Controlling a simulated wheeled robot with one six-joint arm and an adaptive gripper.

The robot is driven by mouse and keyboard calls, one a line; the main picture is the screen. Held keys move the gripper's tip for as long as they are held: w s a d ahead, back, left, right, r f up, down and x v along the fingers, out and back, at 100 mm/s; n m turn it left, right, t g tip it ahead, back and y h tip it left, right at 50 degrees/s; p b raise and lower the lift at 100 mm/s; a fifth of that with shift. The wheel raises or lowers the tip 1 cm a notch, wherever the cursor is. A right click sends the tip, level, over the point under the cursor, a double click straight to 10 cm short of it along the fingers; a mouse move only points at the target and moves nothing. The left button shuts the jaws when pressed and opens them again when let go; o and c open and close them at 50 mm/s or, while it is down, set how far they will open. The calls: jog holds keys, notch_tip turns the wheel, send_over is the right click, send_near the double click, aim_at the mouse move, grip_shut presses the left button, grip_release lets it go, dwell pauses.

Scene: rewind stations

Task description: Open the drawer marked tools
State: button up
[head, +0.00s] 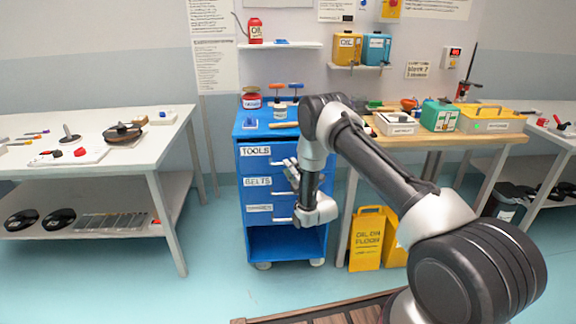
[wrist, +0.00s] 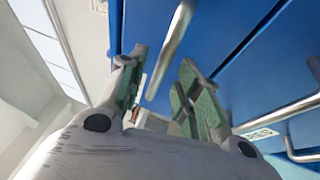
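The blue cabinet (head: 240,205) stands in the middle of the head view. Its top drawer, marked TOOLS (head: 256,151), looks shut. The drawers below are marked BELTS (head: 257,181) and a third word, hard to read. My gripper (head: 290,168) is in front of the cabinet's right part, by the top drawer's handle, partly hiding it. In the wrist view, my gripper's two green-padded fingers (wrist: 160,90) are apart. A silver bar handle (wrist: 172,48) runs slantwise, its lower end showing in the gap between them. I cannot tell whether they touch it.
A second handle (wrist: 275,112) lies to the right in the wrist view. A white table (head: 95,120) stands left and a wooden-topped bench (head: 440,140) right. A yellow floor sign (head: 367,240) stands right of the cabinet. The floor in front left is clear.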

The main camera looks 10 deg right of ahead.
jog(key=shift+x, duration=1.45)
grip_shut()
jog(key=shift+s, duration=0.1)
